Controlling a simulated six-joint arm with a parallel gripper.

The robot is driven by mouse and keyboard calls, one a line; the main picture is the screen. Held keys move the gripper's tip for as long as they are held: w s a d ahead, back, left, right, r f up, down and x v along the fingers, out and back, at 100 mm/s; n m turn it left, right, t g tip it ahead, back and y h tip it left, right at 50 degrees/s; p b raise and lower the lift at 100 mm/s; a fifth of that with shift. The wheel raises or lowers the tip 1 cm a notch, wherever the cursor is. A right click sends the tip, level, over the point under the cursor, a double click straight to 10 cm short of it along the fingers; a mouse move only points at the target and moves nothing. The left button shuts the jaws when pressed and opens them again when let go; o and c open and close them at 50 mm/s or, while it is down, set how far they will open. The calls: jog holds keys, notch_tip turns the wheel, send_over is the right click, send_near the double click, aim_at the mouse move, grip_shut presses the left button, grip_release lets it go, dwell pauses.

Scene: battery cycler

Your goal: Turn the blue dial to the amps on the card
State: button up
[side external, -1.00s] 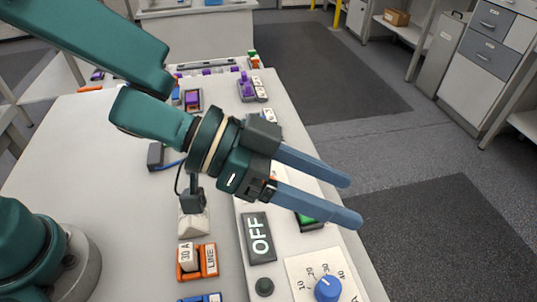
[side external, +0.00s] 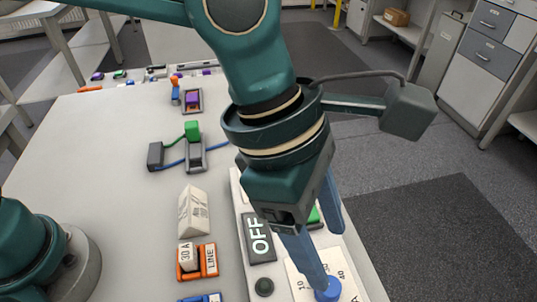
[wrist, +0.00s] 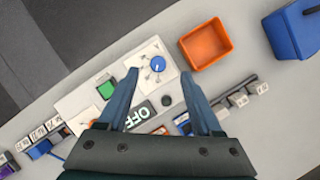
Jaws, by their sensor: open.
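The blue dial (side external: 328,291) sits on a white scale plate (side external: 301,283) marked with numbers such as 10 and 40. In the wrist view the dial (wrist: 158,64) shows whole, its setting too small to read surely. My gripper (side external: 330,258) points down, open and empty. In the wrist view my gripper (wrist: 158,73) has one finger on each side of the dial's line, with gaps. One fingertip overlaps the dial in the side view; I cannot tell contact. The card (side external: 187,256) reads "30 A" and stands in an orange holder (side external: 208,260) labelled LINE.
A dark display (side external: 260,238) reads OFF. A green button (wrist: 106,90) and a dark knob (side external: 264,287) are on the panel near the dial. An orange bin (wrist: 206,46) and a blue bin (wrist: 296,30) stand beyond the panel. A white wedge (side external: 193,211) lies left of it.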

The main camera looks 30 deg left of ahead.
notch_tip(320, 180, down, 5)
jog(key=shift+r, duration=0.1)
jog(key=shift+x, duration=2.7)
jog(key=shift+a, duration=0.1)
jog(key=shift+c, duration=0.3)
grip_shut()
